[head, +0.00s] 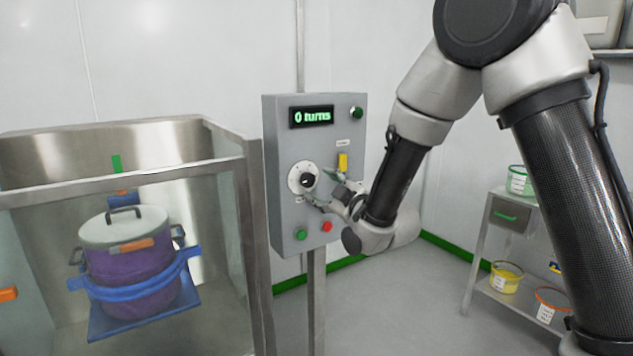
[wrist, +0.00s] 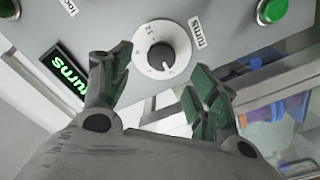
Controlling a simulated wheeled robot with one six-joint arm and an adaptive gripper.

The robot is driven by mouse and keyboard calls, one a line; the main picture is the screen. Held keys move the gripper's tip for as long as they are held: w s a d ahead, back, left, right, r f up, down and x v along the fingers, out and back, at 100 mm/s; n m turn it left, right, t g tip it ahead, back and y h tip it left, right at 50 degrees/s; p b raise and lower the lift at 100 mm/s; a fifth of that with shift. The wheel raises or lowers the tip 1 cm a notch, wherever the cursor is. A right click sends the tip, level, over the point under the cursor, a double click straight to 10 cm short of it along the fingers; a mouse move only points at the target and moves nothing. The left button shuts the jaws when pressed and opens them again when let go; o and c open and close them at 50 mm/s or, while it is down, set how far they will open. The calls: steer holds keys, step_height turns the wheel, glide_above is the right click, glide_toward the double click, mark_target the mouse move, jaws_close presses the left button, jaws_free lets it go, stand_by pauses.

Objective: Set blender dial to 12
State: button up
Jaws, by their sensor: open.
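The blender dial (head: 303,178) is a round white plate with a dark knob on the front of a grey control box (head: 283,222). In the wrist view the dial (wrist: 162,50) is a white disc with small marks, beside a "turns" label (wrist: 197,32). The display (head: 312,116) on the box reads "0 turns" in green. My gripper (head: 324,190) is close to the dial from the right. In the wrist view my gripper (wrist: 157,85) is open, its green-padded fingers on either side of the dial's lower edge. I cannot tell whether they touch it.
The box also carries a yellow switch (head: 343,162), a green button (head: 301,234), a red button (head: 327,226) and an upper green button (head: 357,112). A glass-walled steel enclosure (head: 252,200) holding a purple drum (head: 125,275) stands left. A shelf (head: 480,245) with buckets stands right.

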mark_target(309, 181)
steer(key=x, duration=0.7)
steer(key=shift+w+a+f, duration=0.1)
steer(key=shift+a, duration=0.05)
steer(key=c, duration=1)
